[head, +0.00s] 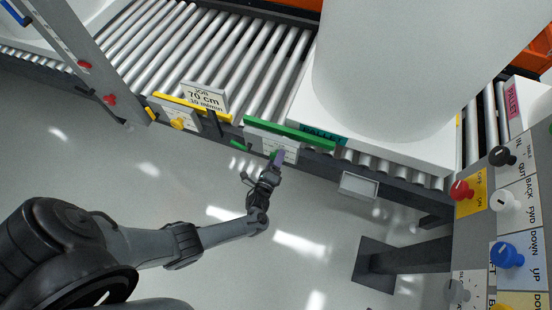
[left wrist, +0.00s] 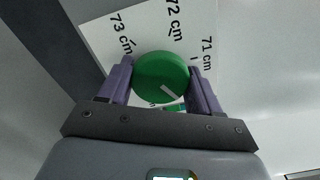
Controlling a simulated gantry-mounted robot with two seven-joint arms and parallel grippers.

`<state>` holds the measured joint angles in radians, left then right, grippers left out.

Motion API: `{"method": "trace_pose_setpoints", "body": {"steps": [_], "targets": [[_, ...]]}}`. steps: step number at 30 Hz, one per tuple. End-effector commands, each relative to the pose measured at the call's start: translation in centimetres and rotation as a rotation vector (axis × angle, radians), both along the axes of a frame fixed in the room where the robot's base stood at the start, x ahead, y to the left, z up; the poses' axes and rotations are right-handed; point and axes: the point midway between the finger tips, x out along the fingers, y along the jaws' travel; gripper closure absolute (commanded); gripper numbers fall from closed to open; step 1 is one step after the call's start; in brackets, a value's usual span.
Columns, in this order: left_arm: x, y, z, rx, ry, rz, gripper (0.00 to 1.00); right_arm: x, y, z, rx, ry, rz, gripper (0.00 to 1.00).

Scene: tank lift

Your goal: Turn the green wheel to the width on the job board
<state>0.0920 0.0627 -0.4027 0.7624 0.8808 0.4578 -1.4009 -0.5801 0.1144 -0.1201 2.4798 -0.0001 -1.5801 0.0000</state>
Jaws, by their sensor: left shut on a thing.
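The green wheel (left wrist: 160,76) sits on a white scale plate (left wrist: 118,20) marked 73 cm, 72 cm and 71 cm in the left wrist view. A short white line on the wheel's face lies toward its lower right, away from these three marks. My left gripper (left wrist: 163,85) has its purple fingers on either side of the wheel, shut on it. In the head view my left gripper (head: 278,160) is at the plate on the conveyor's front edge and mostly hides the wheel. The job board (head: 204,98) reads 70 cm, with a smaller speed line below. My right gripper is out of view.
A yellow knob (head: 178,124) and yellow bar stand left of the wheel. A green bar (head: 289,133) runs above it. A large white tank (head: 410,60) rests on the rollers. A control panel (head: 505,205) with several coloured knobs is at the right. Open floor lies in front.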

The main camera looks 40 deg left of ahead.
Motion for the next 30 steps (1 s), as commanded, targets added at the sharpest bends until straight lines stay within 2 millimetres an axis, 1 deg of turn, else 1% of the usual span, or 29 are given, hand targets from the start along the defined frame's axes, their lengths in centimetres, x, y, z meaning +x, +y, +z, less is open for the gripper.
{"method": "trace_pose_setpoints", "body": {"steps": [3, 4, 8, 16, 20, 23, 30], "targets": [[0.0, 0.0, 0.0, -0.001, -0.001, 0.000, 0.67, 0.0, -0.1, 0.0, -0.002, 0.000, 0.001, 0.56], [0.0, 0.0, 0.0, -0.001, -0.001, 0.000, 0.32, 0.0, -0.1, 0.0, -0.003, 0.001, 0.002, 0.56], [0.0, 0.0, 0.0, -0.002, -0.001, 0.000, 0.12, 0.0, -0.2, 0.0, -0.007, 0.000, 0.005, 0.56], [0.0, 0.0, 0.0, -0.001, 0.000, 0.000, 0.12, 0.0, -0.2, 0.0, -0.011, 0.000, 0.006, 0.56], [-0.5, -0.2, 0.0, -0.002, 0.002, 0.000, 0.12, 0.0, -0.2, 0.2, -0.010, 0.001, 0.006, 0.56], [-1.4, -0.6, 0.1, -0.003, 0.001, 0.001, 0.12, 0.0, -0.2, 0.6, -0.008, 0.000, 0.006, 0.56], [-5.1, -2.0, 0.2, -0.002, 0.003, 0.000, 0.12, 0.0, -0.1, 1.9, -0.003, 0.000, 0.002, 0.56]]}}
